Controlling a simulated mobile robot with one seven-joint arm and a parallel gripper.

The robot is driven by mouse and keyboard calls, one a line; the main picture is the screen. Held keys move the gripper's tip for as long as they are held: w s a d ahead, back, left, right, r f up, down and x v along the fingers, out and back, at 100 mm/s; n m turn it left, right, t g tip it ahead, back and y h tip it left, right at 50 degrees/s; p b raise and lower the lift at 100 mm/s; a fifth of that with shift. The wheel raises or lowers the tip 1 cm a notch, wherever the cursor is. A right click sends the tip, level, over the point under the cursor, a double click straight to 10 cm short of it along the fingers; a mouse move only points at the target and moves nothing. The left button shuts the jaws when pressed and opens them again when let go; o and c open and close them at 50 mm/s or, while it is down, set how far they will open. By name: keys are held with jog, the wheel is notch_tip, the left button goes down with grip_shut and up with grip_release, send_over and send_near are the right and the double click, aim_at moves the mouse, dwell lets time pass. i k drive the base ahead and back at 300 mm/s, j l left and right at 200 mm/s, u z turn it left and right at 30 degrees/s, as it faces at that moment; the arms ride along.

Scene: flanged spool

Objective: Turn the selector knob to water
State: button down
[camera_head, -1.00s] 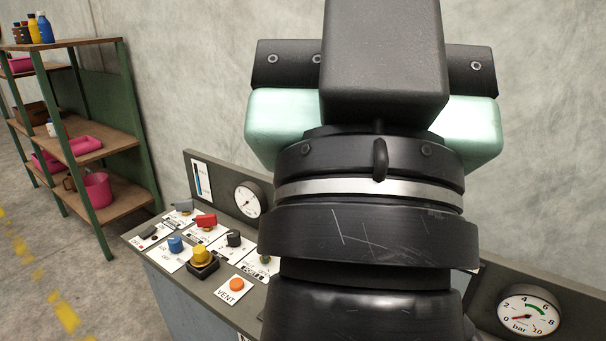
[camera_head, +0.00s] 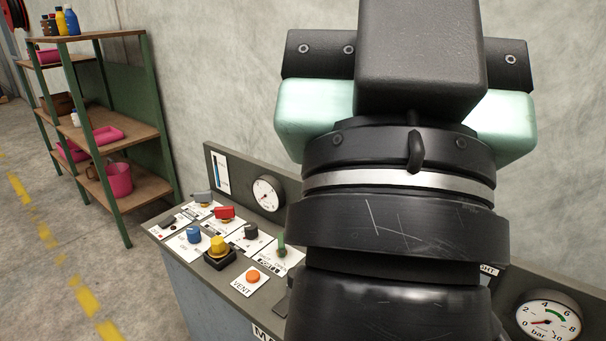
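The sloped control panel (camera_head: 195,268) carries several knobs and switches on white label plates. They include a grey knob (camera_head: 202,198), a red knob (camera_head: 223,213), a blue knob (camera_head: 193,236), a yellow knob (camera_head: 218,246) on a black base, a black knob (camera_head: 250,231) and a green lever (camera_head: 281,246). The plate lettering is too small to read, so I cannot tell which is the selector or where water is marked. My gripper (camera_head: 412,120), black with mint-green sides, is seen from behind, in front of the panel's right part. Its fingertips are hidden.
An orange VENT button (camera_head: 253,276) sits near the panel's front edge. A gauge (camera_head: 268,193) stands on the panel's back plate, and a bar gauge (camera_head: 548,318) is at the lower right. A shelf rack (camera_head: 110,150) stands left, with open floor before it.

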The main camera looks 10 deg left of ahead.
aim_at(193, 234)
jog(key=i+j+u, duration=0.2)
jog(key=i+j, duration=0.25)
jog(key=i+j+u, duration=0.2)
jog(key=i+j, duration=0.2)
jog(key=i+j+u, duration=0.2)
jog(key=i, duration=0.35)
jog(key=i+j+u, duration=0.2)
jog(key=i+j, duration=0.15)
jog(key=i, duration=0.15)
